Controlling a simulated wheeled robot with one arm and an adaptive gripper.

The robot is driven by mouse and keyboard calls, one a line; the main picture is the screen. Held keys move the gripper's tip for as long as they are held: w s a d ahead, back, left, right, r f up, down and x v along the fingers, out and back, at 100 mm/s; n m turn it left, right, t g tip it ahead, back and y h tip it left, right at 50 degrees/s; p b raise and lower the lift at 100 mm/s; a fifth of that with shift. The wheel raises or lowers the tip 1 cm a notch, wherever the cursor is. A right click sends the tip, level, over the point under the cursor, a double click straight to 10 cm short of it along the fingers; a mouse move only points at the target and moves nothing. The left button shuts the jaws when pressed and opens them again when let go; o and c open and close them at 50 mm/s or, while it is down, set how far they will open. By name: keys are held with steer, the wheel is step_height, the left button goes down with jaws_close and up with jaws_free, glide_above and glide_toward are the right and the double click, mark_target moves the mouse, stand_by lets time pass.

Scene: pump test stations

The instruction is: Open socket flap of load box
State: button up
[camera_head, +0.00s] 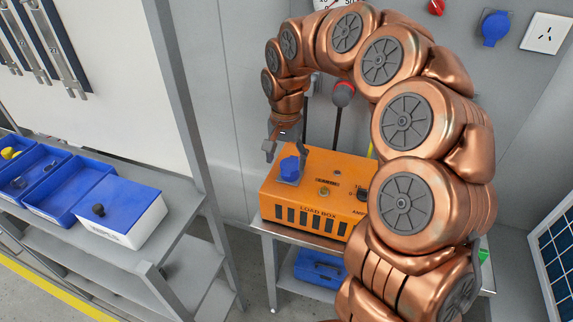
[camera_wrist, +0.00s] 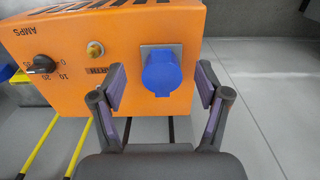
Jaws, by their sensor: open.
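The orange load box (camera_head: 307,212) stands on a small metal table in the head view. Its blue socket flap (camera_head: 290,168) is at the left of its top panel, and it looks closed over the socket. In the wrist view the blue flap (camera_wrist: 162,74) sits on a grey plate on the orange load box (camera_wrist: 120,60). My gripper (camera_head: 275,150) is just above and beside the flap in the head view. In the wrist view my gripper (camera_wrist: 160,88) is open, with one finger on each side of the flap's lower part. I cannot tell whether either finger touches it.
The load box also carries a black AMPS knob (camera_wrist: 40,65) and a brass EARTH terminal (camera_wrist: 95,48). A red-tipped lever (camera_head: 343,93) stands behind the box. Blue bins (camera_head: 70,187) sit on a shelf at the left. A grey post (camera_head: 180,100) stands between shelf and box.

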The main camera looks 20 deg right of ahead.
mark_target(286, 174)
steer(key=shift+f+p, duration=0.4)
steer(key=shift+f, duration=1.3)
jaws_close()
